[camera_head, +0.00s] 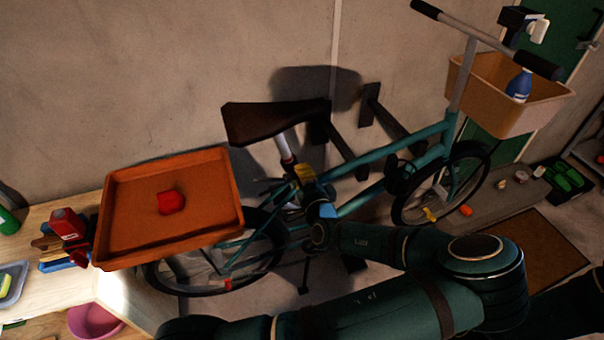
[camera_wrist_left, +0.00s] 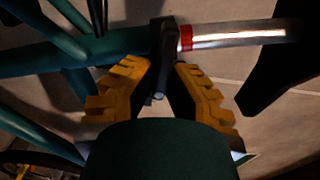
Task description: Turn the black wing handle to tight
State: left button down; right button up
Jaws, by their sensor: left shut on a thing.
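The black wing handle (camera_wrist_left: 158,78) sits on the black collar at the top of the teal bicycle's seat tube, seen in the left wrist view. A silver seat post with a red band (camera_wrist_left: 186,38) runs into that collar. My left gripper (camera_wrist_left: 163,72) has its yellow-orange fingers on either side of the handle and is shut on it. In the head view my left gripper (camera_head: 306,178) is at the seat tube below the brown saddle (camera_head: 274,121); it hides the handle there. My right gripper is not in view.
The teal bicycle (camera_head: 372,196) stands by the wall, with a tan basket (camera_head: 505,101) at its handlebar. An orange tray (camera_head: 172,238) holding a red object (camera_head: 171,202) is left of the saddle. A wooden bench (camera_head: 40,290) with tools is at the left.

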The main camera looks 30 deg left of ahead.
pick_arm(q)
jog(key=shift+a+r, duration=0.1)
jog(key=c, duration=1.1)
grip_release()
jog(key=shift+o, duration=0.4)
jog(key=shift+a, duration=0.1)
jog(key=v, duration=0.7)
jog(key=shift+s+d, duration=0.15)
jog(key=shift+d, duration=0.1)
